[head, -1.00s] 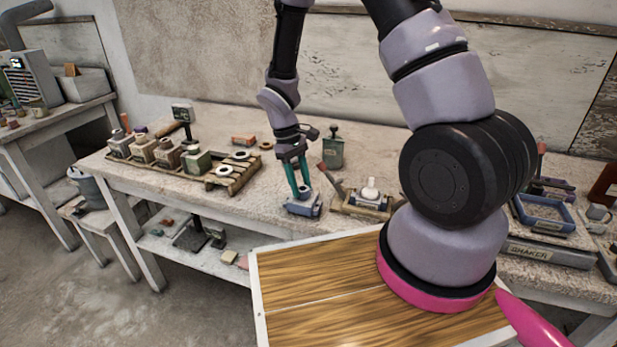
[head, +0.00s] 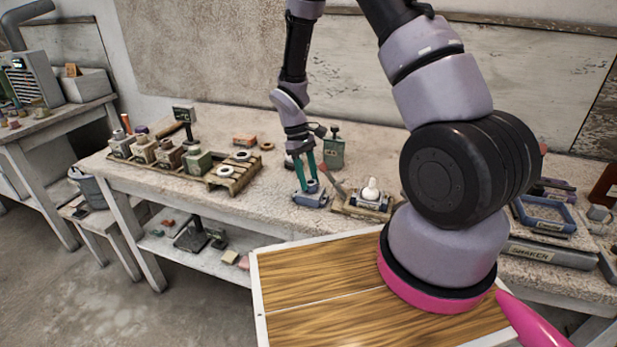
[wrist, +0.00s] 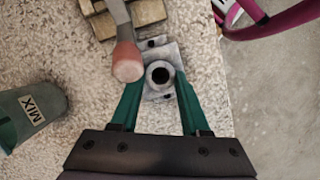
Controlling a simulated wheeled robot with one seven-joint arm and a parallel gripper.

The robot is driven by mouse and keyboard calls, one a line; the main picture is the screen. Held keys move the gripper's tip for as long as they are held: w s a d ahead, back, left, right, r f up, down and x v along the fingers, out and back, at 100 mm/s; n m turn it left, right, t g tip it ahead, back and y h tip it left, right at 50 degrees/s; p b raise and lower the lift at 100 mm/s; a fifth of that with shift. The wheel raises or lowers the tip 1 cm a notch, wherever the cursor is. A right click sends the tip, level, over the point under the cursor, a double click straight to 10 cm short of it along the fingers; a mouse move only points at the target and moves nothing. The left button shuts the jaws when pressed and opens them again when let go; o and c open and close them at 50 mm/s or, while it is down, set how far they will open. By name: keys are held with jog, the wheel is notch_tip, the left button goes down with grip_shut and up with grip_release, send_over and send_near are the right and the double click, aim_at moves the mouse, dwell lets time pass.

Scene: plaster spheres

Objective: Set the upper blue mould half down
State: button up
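The blue mould half (head: 310,200) is a small grey-blue block near the table's front edge, left of the wooden tray. In the wrist view the block (wrist: 173,52) shows a round dark hole in a raised collar and dark spots near its corners. My gripper (head: 310,185) points down over it. In the wrist view the green fingers of my gripper (wrist: 160,76) lie on both sides of the block and look closed on it. I cannot tell whether its underside touches the table, or whether a second half lies beneath.
A wooden tray (head: 345,208) with a white piece (head: 371,190) stands just right. A tool with a reddish end (wrist: 127,62) leans close by the fingers. A green MIX container (head: 333,152) is behind. A pallet (head: 233,180) is to the left, with bare tabletop between.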

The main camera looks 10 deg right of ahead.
jog(key=o, duration=0.3)
jog(key=shift+r, duration=0.15)
notch_tip(320, 180, up, 22)
jog(key=w+m+t+y, duration=0.1)
jog(key=m+t, duration=0.1)
jog(key=m, duration=0.1)
jog(key=s+d+r+m+t+y, duration=0.1)
jog(key=s+d+r+m+t, duration=0.2)
jog(key=s+r, duration=0.6)
jog(key=s+d+r+m+t+y, duration=0.1)
jog(key=s+d+r+m+t, duration=0.2)
jog(key=s+r+m+t, duration=0.2)
jog(key=s+r, duration=0.3)
jog(key=r, duration=0.1)
jog(key=shift+s+d+r+y, duration=0.15)
jog(key=shift+s+r+y, duration=0.25)
